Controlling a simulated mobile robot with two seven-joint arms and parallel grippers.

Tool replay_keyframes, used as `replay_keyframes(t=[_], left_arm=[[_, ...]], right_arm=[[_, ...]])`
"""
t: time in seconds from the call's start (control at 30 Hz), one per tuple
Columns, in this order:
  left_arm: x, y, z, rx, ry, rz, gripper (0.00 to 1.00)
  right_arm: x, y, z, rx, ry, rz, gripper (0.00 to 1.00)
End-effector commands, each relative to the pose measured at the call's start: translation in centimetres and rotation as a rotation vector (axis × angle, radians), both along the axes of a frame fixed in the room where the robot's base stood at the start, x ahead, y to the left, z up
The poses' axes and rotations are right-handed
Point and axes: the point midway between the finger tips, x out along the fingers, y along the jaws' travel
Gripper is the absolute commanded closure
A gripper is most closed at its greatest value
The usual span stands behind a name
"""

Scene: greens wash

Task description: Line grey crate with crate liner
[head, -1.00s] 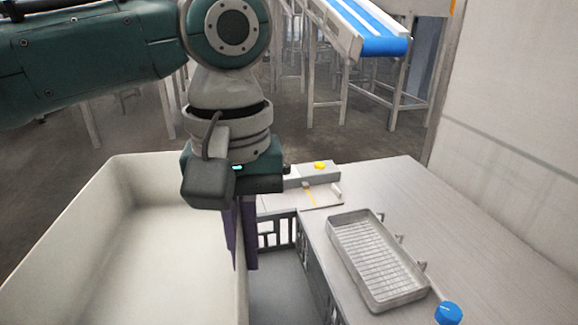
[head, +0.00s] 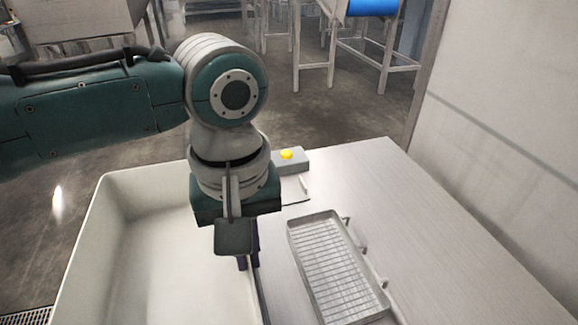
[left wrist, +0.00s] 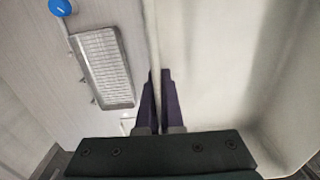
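My left gripper (head: 249,262) points down by the right rim of a large pale tub (head: 95,235). In the left wrist view its two purple fingers (left wrist: 157,100) are a little apart, with the thin tub rim (left wrist: 152,35) showing between them. Nothing else shows between the fingers; I cannot tell whether they touch the rim. I cannot make out the grey crate or a crate liner in the current views. My right gripper is not in view.
A shallow metal tray with a ribbed floor (head: 332,268) lies on the pale worktop (head: 440,240). A grey box with a yellow button (head: 287,155) stands at its far edge. A blue knob (left wrist: 60,7) shows in the left wrist view. A wall closes off the right.

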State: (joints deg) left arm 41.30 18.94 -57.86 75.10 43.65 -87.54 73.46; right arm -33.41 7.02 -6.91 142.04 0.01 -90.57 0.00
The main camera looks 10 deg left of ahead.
Motion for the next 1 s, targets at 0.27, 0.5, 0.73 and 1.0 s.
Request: replay_keyframes(t=[0.27, 0.5, 0.73, 1.0], left_arm=[[-0.1, 0.0, -2.5, 0.0, 0.001, 0.0, 1.0], [-0.1, 0.0, -5.0, 0.0, 0.001, 0.001, 1.0], [0.0, 0.0, -6.3, 0.0, 0.001, 0.001, 1.0], [0.0, 0.0, -6.5, 0.0, 0.001, 0.001, 1.0]], right_arm=[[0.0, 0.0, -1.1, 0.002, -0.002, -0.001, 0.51], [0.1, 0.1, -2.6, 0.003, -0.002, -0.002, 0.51], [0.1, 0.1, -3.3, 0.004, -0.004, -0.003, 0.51], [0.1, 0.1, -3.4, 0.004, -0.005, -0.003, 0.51]])
